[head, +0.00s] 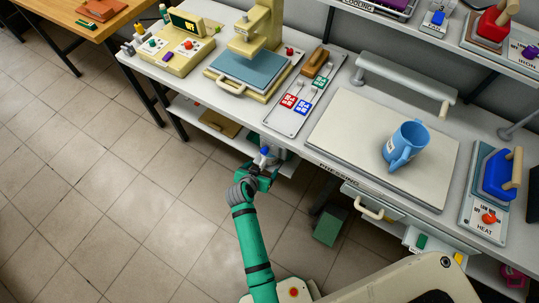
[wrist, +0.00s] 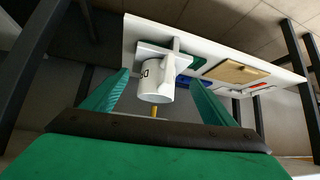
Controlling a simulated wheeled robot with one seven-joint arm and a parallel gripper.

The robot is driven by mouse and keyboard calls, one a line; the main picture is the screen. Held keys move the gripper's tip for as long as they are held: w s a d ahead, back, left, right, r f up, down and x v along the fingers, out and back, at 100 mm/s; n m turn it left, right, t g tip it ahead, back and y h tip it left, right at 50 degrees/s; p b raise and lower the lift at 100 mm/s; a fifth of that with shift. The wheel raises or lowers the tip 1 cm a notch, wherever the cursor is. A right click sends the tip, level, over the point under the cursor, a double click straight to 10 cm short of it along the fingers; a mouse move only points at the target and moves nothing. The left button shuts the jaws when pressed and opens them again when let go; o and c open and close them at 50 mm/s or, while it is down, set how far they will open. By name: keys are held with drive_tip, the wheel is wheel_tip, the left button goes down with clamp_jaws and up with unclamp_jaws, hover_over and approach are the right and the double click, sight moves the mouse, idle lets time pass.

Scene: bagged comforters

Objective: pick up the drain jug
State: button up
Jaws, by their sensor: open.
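In the wrist view a white jug (wrist: 157,78) with dark lettering and a handle is on the low white shelf. It appears between the two green fingers of my gripper (wrist: 160,80), which are apart and empty. I cannot tell how far ahead of the fingertips it is. In the head view my gripper (head: 266,172) is at the low shelf below the bench front and hides much of what is there. A blue jug (head: 409,140) with a small label stands on the pressing board. Neither label is readable, so I cannot tell which is the drain jug.
The low shelf (head: 185,108) holds a tan board (head: 219,123), also in the wrist view (wrist: 235,71). Dark legs (wrist: 296,45) stand near the shelf. A green box (head: 329,227) is under the bench. The tiled floor at left is clear.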

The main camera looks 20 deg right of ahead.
sight(267, 163)
drive_tip(key=shift+x, duration=3.6)
drive_tip(key=c, duration=1.6)
drive_tip(key=shift+r, duration=0.15)
